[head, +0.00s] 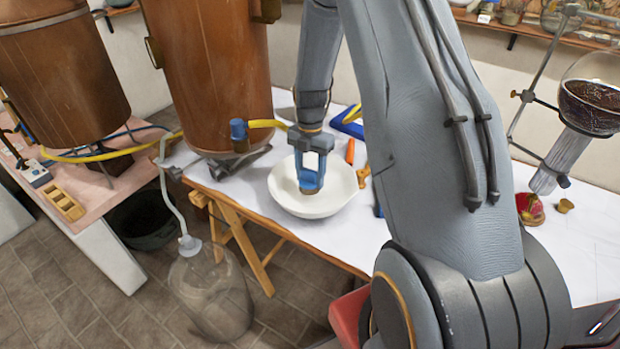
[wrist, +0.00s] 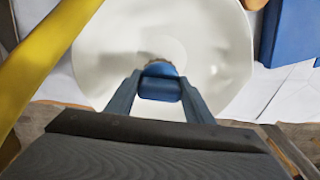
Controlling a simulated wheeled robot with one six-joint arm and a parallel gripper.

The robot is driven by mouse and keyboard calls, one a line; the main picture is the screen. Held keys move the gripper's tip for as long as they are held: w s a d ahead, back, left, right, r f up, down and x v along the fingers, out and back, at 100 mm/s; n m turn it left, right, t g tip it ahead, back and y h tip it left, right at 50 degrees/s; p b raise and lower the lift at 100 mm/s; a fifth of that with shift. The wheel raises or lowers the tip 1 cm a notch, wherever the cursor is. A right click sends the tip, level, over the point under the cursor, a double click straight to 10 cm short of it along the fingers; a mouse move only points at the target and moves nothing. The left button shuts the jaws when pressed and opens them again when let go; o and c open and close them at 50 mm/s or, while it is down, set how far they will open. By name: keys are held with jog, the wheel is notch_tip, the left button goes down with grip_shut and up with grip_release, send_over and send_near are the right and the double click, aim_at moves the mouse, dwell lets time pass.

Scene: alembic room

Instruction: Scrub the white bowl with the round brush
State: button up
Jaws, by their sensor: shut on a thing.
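The white bowl (head: 325,200) stands upright on the white-covered table, near its front edge. It also fills much of the wrist view (wrist: 105,52). My gripper (head: 310,181) points down over the bowl, its blue fingers shut on the round brush (head: 309,191). In the wrist view the brush (wrist: 160,82) shows as a blue body between the fingertips (wrist: 160,88), with a little of a tan edge beyond it. The brush is inside the bowl's outline. Its underside is hidden, so I cannot tell whether it touches the bowl.
A copper still (head: 210,75) stands left of the bowl, with a yellow hose (head: 268,124) beside my wrist. An orange item (head: 350,151) and a blue tray (head: 348,128) lie behind the bowl. A glass jar (head: 210,290) stands on the floor. The table's right side (head: 585,240) has bare room.

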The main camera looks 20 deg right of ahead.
jog(key=shift+d+r+p, duration=0.25)
jog(key=shift+r+p, duration=0.65)
jog(key=shift+r, duration=0.85)
jog(key=shift+d+r+p, duration=0.2)
jog(key=shift+r+p, duration=0.7)
jog(key=shift+r, duration=0.8)
jog(key=shift+r, duration=0.1)
jog(key=shift+r+p, duration=1.2)
jog(key=shift+r, duration=0.7)
